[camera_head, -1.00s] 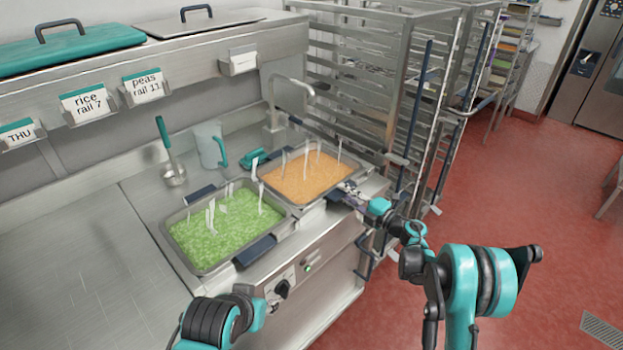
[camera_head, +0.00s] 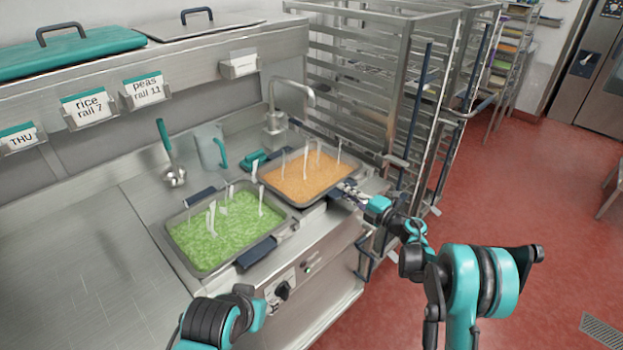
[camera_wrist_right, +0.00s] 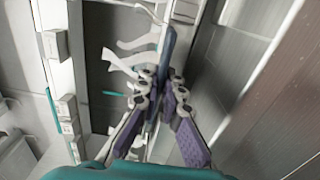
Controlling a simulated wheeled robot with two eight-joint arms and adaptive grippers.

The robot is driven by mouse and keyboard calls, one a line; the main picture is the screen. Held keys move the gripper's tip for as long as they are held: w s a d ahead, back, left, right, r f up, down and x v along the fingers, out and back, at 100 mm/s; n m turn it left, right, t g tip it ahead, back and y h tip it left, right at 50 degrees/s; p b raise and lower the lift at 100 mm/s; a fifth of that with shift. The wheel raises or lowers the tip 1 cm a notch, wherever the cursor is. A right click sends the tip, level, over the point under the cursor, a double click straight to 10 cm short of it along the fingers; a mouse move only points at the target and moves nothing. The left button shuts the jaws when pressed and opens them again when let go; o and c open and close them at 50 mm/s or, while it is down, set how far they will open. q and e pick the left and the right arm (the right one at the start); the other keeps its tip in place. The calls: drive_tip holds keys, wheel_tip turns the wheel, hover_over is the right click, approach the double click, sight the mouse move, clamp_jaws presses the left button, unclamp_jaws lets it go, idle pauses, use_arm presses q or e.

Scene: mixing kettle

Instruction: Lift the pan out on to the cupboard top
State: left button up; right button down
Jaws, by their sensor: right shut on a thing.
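The pan of orange food (camera_head: 303,184) sits at the right on the steel counter, with several pale sticks standing in it. My right gripper (camera_head: 348,189) is at its right front edge, shut on a dark blue handle, which shows between the fingers in the right wrist view (camera_wrist_right: 168,48); the fingers show there too (camera_wrist_right: 157,85). Whether the pan is clear of its well cannot be told. A second pan with green food (camera_head: 212,232) and dark blue handles sits to its left. My left arm shows at the bottom, with its gripper out of view. The cupboard top is not clearly identifiable.
A ladle (camera_head: 172,165), a clear jug (camera_head: 210,147) and a tap (camera_head: 287,100) stand behind the pans. Bare steel counter (camera_head: 75,260) lies at the left. A rack (camera_head: 370,85) stands close behind and right of the orange pan. Red floor is open at the right.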

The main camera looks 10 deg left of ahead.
drive_tip(key=shift+r, duration=0.35)
drive_tip(key=shift+r+p, duration=1.3)
drive_tip(key=shift+r, duration=1)
